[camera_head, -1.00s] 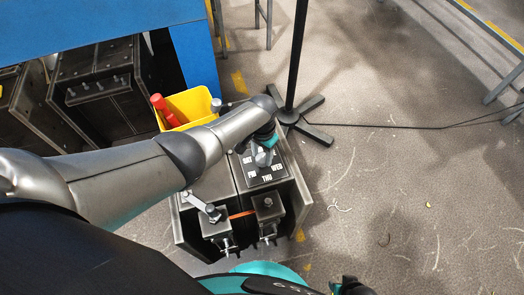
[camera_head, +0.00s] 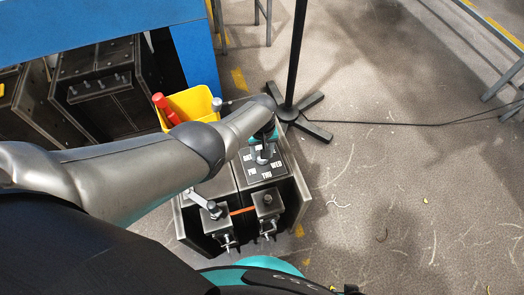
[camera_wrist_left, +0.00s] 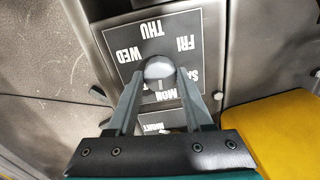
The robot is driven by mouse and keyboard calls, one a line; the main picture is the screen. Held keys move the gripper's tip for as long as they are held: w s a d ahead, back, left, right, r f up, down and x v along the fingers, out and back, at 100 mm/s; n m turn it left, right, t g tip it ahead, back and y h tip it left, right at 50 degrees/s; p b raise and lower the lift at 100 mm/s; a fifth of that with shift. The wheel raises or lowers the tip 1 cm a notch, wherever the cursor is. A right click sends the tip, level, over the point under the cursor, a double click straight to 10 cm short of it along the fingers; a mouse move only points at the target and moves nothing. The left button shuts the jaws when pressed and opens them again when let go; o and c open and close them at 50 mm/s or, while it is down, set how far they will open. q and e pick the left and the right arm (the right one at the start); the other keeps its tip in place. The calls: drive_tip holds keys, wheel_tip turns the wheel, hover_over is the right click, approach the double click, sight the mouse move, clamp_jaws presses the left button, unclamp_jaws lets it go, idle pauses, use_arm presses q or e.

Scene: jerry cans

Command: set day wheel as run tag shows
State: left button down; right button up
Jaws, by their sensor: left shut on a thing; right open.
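The day wheel is a round grey knob (camera_wrist_left: 158,68) on a dark square plate (camera_wrist_left: 185,27) with white day names; WED, THU, FRI and MON are readable in the left wrist view. My left gripper (camera_wrist_left: 160,85) is shut on the knob, one finger on each side. A pale line on the knob's near side points toward MON. In the head view the plate (camera_head: 279,172) lies on a grey box, with my left gripper (camera_head: 263,157) over it. My right gripper (camera_head: 348,289) barely shows at the bottom edge. I cannot make out a run tag.
A yellow bin (camera_head: 190,105) with a red-handled tool (camera_head: 164,106) stands behind the box. Two clamp blocks with an orange strip (camera_head: 243,211) sit at its front. A black stand's foot (camera_head: 288,114) and cable lie behind right. Floor to the right is mostly clear.

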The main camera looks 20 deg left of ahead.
use_arm(q)
drive_tip(key=shift+n, duration=0.6)
drive_tip(key=shift+c, duration=1.5)
unclamp_jaws()
drive_tip(key=shift+r+p, duration=0.65)
drive_tip(key=shift+p, duration=0.05)
drive_tip(key=shift+r+p, duration=0.75)
drive_tip(key=shift+r, duration=0.05)
wheel_tip(320, 180, up, 6)
drive_tip(key=p, duration=0.5)
drive_tip(key=shift+f, duration=0.25)
wheel_tip(320, 180, up, 7)
drive_tip(key=p, duration=0.7)
use_arm(e)
drive_tip(key=s+a+r+g, duration=0.1)
drive_tip(key=s+a+r, duration=0.1)
drive_tip(key=s+r, duration=0.7)
drive_tip(key=shift+s+a+r, duration=0.15)
drive_tip(key=shift+a+r, duration=0.25)
drive_tip(key=shift+r, duration=1.55)
